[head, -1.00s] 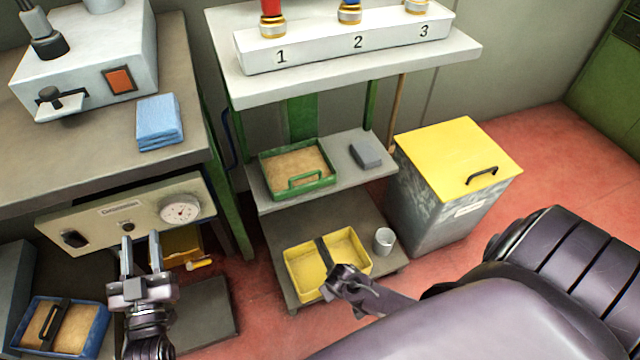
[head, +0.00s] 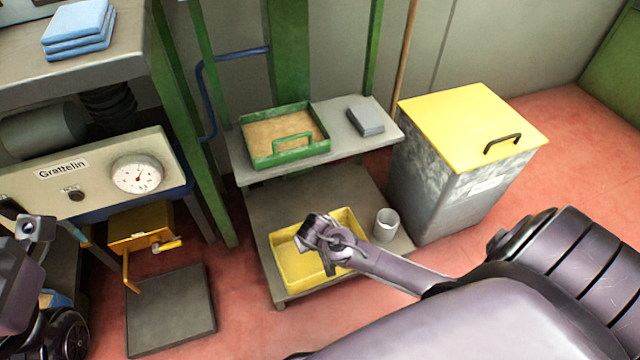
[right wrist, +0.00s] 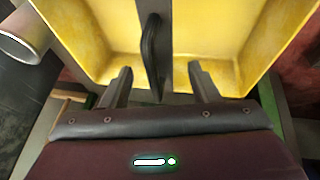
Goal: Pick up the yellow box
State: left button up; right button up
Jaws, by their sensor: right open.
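The yellow box (head: 297,268) sits on the lower shelf of the rack, open at the top. In the right wrist view the yellow box (right wrist: 215,30) fills the upper part, with a dark band across its middle and a black handle (right wrist: 152,55). My right gripper (head: 318,240) is over the box and hides its middle in the head view. In the right wrist view my right gripper (right wrist: 162,84) is open, the handle showing in the gap between its fingers; contact cannot be judged. My left gripper (head: 55,230) is at the left edge, partly cut off.
A grey-white cup (head: 386,224) stands on the lower shelf right of the box. The upper shelf (head: 345,145) holds a green tray (head: 255,157) and a grey block (head: 365,120). A grey bin with a yellow lid (head: 470,125) stands at the right. Red floor is free between.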

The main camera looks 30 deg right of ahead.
jog(key=b+x, duration=0.1)
jog(key=x, duration=0.2)
jog(key=shift+f, duration=0.1)
grip_shut()
